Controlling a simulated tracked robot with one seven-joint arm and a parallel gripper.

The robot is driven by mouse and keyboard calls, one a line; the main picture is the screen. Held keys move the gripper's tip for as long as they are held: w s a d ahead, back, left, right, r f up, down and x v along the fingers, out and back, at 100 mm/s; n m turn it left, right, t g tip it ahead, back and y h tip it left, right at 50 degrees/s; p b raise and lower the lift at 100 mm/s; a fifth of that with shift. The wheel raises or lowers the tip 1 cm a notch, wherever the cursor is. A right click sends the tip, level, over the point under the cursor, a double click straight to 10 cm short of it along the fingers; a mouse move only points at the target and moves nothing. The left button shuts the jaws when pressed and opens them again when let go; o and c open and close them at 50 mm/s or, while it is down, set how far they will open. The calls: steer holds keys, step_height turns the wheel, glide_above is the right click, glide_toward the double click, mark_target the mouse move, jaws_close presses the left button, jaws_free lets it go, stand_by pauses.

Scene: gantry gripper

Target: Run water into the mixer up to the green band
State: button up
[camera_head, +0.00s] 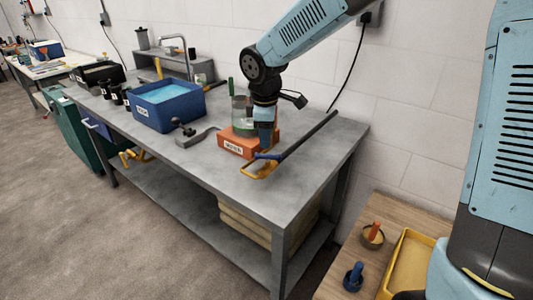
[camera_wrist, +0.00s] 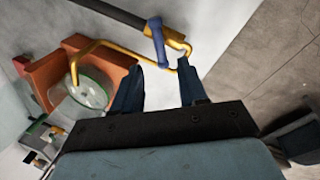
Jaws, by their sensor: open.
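The mixer is an orange base (camera_head: 236,142) with a clear jar (camera_head: 238,108) on the grey bench. My gripper (camera_head: 266,148) is low at the jar's right side, in front of part of the base. In the wrist view the base (camera_wrist: 42,78) and jar (camera_wrist: 90,90) are left of my fingers; a green line rings the jar. I cannot tell the water level. My gripper (camera_wrist: 159,66) is open and empty; a yellow bent rod and blue piece (camera_wrist: 155,38) lie just beyond the fingertips. A metal tap (camera_head: 183,50) stands at the back of the bench.
A long dark bar (camera_head: 308,135) with a yellow loop (camera_head: 257,172) lies at the bench's right. A blue tub (camera_head: 158,112) holding blue liquid and a dark grey tool (camera_head: 190,134) are left of the mixer. A wooden surface with a yellow tray (camera_head: 405,265) is nearer, right.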

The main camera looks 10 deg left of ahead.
mark_target(267, 155)
steer(key=f, duration=0.2)
steer(key=w+f, duration=0.1)
steer(key=f, duration=0.4)
steer(key=shift+w+f, duration=0.3)
steer(key=shift+f, duration=0.05)
jaws_close()
